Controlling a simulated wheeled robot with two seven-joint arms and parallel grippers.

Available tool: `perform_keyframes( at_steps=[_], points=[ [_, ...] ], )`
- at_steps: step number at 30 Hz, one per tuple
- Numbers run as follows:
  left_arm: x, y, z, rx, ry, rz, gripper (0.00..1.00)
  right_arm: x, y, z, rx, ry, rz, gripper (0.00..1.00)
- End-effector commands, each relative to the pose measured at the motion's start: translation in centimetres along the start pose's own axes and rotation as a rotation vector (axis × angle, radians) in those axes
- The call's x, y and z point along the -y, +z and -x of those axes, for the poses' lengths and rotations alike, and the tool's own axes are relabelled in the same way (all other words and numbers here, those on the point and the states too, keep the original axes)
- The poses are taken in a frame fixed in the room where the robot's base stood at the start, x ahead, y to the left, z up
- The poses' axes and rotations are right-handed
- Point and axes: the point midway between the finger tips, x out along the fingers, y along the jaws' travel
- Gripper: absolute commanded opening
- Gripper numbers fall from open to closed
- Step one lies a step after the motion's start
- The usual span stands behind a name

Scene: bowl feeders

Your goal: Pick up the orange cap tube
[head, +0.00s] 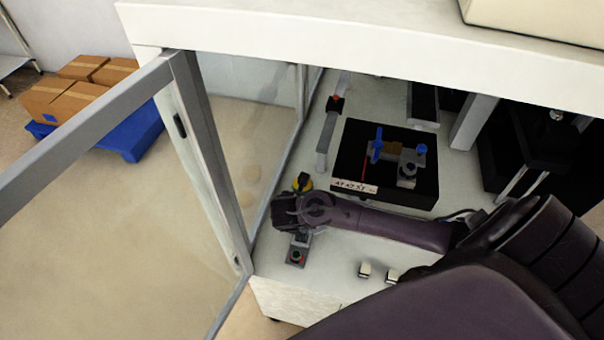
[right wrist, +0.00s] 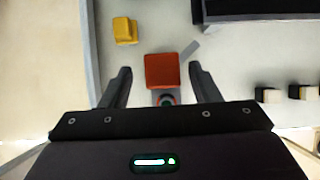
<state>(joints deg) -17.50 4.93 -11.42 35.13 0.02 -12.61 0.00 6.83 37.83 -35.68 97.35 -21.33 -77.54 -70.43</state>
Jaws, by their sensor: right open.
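The orange cap (right wrist: 162,70) shows in the right wrist view as a square orange-red block seen from above. It lies between and slightly beyond the fingertips of my right gripper (right wrist: 162,76), which is open with a gap on both sides. The tube body under the cap cannot be seen. In the head view my right gripper (head: 287,212) is over the front left of the bench, and the cap is not clearly visible there; the gripper likely hides it. My left gripper is not in view.
A yellow block (right wrist: 125,31) stands just beyond the cap to the left. Two small pale blocks (head: 365,270) lie right. A black plate (head: 345,148) with blue knobs is behind; a frame post (head: 215,150) stands left.

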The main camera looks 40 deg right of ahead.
Motion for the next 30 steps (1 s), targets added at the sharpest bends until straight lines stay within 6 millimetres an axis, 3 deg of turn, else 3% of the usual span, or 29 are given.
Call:
perform_keyframes(
  at_steps=[7,16,27,30],
  points=[
    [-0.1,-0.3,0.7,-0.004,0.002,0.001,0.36,0.3,0.2,-3.4,0.001,-0.002,-0.001,0.56],
    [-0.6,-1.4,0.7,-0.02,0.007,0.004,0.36,0.3,0.1,-3.8,0.0,0.0,-0.001,0.56],
    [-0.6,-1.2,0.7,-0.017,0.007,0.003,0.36,0.3,0.1,-3.8,0.0,0.0,-0.001,0.08],
    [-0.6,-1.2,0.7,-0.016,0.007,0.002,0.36,0.3,0.1,-3.8,0.0,0.0,-0.001,0.0]
  ],
)
